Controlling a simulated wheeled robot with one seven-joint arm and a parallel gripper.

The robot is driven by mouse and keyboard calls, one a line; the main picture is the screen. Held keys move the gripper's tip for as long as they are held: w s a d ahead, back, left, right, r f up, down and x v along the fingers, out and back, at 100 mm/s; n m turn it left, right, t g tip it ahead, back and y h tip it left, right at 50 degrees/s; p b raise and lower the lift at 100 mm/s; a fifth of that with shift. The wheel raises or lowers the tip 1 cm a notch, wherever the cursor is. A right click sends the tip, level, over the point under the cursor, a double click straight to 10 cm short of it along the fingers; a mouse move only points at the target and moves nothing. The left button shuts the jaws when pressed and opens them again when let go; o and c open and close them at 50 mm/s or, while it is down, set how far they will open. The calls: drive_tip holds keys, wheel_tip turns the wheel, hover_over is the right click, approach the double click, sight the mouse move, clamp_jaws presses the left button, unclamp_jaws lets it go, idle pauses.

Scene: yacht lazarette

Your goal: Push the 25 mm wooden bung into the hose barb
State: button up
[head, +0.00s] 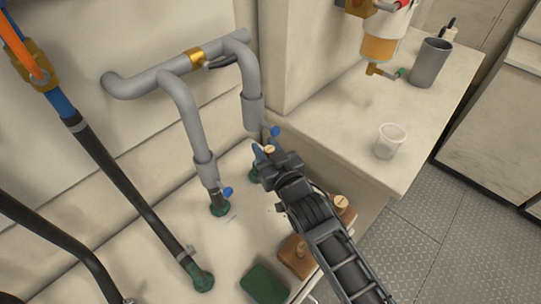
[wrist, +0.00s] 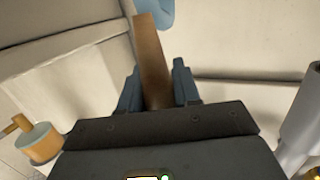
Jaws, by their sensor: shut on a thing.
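My gripper (head: 262,158) is in the middle of the head view, close to the lower end of the right-hand grey hose (head: 252,112). Its blue fingers are shut on a brown, long wooden bung (wrist: 152,65), which shows between them in the wrist view and points away from the jaws. A light-blue part (wrist: 168,12) shows at the top beside the bung's far end; I cannot tell if they touch. In the head view the gripper hides the bung. I cannot make out the hose barb's open end. A green base fitting (head: 252,176) shows beside the gripper.
The left grey hose (head: 180,105) runs down to a green fitting (head: 220,208) with a blue knob. A black hose (head: 130,190) stands farther left. A brown block (head: 298,255) and a green block (head: 264,284) lie below the arm. A clear cup (head: 389,142) is on the right-hand shelf.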

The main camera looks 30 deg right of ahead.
drive_tip(key=shift+w+a+f+b, duration=0.1)
drive_tip(key=shift+w+a+b, duration=0.2)
drive_tip(key=shift+w+b, duration=0.75)
drive_tip(key=shift+w+a+f+b, duration=0.1)
drive_tip(key=shift+w+a+b, duration=0.15)
drive_tip(key=shift+w+b, duration=0.75)
drive_tip(key=shift+w+a+r+b, duration=0.1)
drive_tip(key=shift+w+a+b, duration=0.1)
drive_tip(key=shift+b, duration=0.65)
drive_tip(key=shift+s+f+b, duration=0.1)
drive_tip(key=shift+f+b, duration=1.95)
drive_tip(key=shift+f, duration=0.15)
drive_tip(key=o, duration=1.1)
drive_tip(key=shift+a+r, duration=0.1)
drive_tip(key=shift+r, duration=0.05)
drive_tip(key=shift+s, duration=0.1)
